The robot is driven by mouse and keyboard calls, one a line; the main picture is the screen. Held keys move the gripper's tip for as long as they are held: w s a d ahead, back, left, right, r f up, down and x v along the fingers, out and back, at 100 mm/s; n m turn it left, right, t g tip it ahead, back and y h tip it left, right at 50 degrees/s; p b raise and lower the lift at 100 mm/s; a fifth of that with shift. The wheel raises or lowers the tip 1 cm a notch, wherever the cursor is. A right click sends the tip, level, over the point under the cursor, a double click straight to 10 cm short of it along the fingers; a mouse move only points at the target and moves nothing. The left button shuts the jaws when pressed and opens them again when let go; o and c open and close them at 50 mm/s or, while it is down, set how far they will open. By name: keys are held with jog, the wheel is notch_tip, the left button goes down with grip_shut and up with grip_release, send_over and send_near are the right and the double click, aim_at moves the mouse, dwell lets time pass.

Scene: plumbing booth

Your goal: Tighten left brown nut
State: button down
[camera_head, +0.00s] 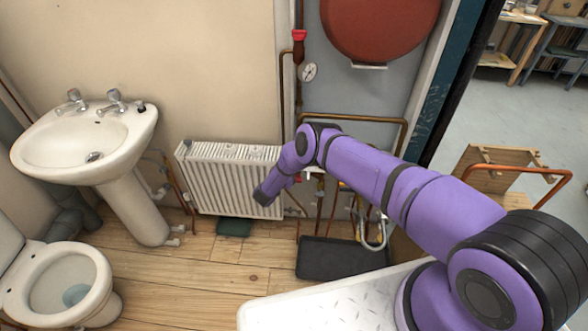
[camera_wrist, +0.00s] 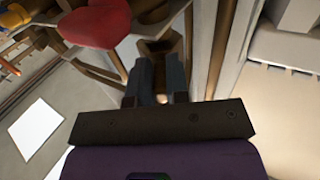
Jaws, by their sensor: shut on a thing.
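My gripper (camera_wrist: 160,62) shows in the wrist view with its two dark fingers close together. They are shut on a brown piece (camera_wrist: 160,46), which looks like the brown nut. Its outline is partly hidden by the fingers, and I cannot tell its turn or how tight it sits. A copper-brown pipe (camera_wrist: 220,45) runs close by on the right. In the head view my arm reaches down beside the right end of the white radiator (camera_head: 228,178). The fingers and the nut are hidden there.
A red handle (camera_wrist: 95,24) is close on the left in the wrist view. In the head view, copper pipes stand right of the radiator, above a dark tray (camera_head: 325,258) on the floor. A sink (camera_head: 85,142) and toilet (camera_head: 58,290) are at left.

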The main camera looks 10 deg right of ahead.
jog(key=shift+w+a+m+g+h, duration=0.15)
jog(key=shift+m+g+h, duration=0.35)
jog(key=shift+g, duration=0.1)
jog(key=shift+w, duration=0.1)
jog(key=c, duration=1.1)
grip_release()
jog(key=v, duration=1)
jog(key=shift+s+a, duration=0.2)
jog(key=shift+a, duration=0.15)
jog(key=shift+w+r, duration=0.1)
